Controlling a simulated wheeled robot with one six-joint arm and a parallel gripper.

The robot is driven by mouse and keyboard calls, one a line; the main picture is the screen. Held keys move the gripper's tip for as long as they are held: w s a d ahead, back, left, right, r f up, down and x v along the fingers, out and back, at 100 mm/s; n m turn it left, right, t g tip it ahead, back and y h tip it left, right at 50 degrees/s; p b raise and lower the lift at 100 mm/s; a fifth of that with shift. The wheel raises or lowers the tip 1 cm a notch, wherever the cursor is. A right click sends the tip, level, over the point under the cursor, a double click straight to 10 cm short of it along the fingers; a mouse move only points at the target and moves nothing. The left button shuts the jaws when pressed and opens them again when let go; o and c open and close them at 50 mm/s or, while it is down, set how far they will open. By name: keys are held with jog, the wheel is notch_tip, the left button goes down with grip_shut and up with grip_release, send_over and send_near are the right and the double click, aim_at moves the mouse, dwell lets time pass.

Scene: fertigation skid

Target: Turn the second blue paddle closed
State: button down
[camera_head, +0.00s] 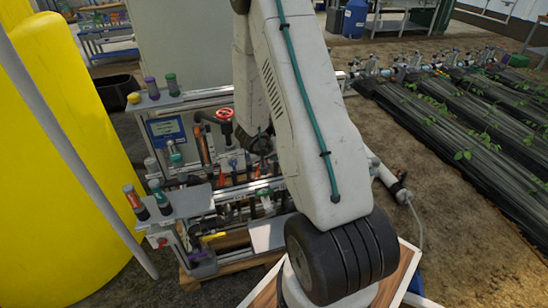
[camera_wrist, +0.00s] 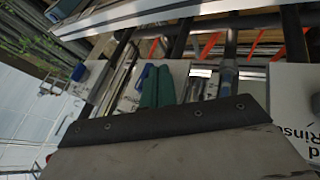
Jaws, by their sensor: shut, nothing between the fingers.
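My gripper (camera_wrist: 157,72) shows in the wrist view as two dark green fingers side by side, shut with nothing between them. They reach out over the skid's pipes, beyond the grey wrist housing. A blue piece (camera_wrist: 78,72) lies to the left of the fingers, apart from them, and a larger blue piece (camera_wrist: 64,9) shows at the top left. I cannot tell which, if either, is the second blue paddle. In the head view my arm covers part of the skid (camera_head: 185,205), and my fingertips cannot be made out.
A red handwheel (camera_head: 225,116) and several pipes crowd the skid. A white label with "Rinse" (camera_wrist: 296,125) is at the right in the wrist view. A yellow tank (camera_head: 60,150) stands at the left. Plant beds (camera_head: 460,120) lie at the right, with bare ground between.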

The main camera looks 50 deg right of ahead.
jog(key=shift+s+d+f, duration=0.15)
jog(key=shift+d, duration=0.1)
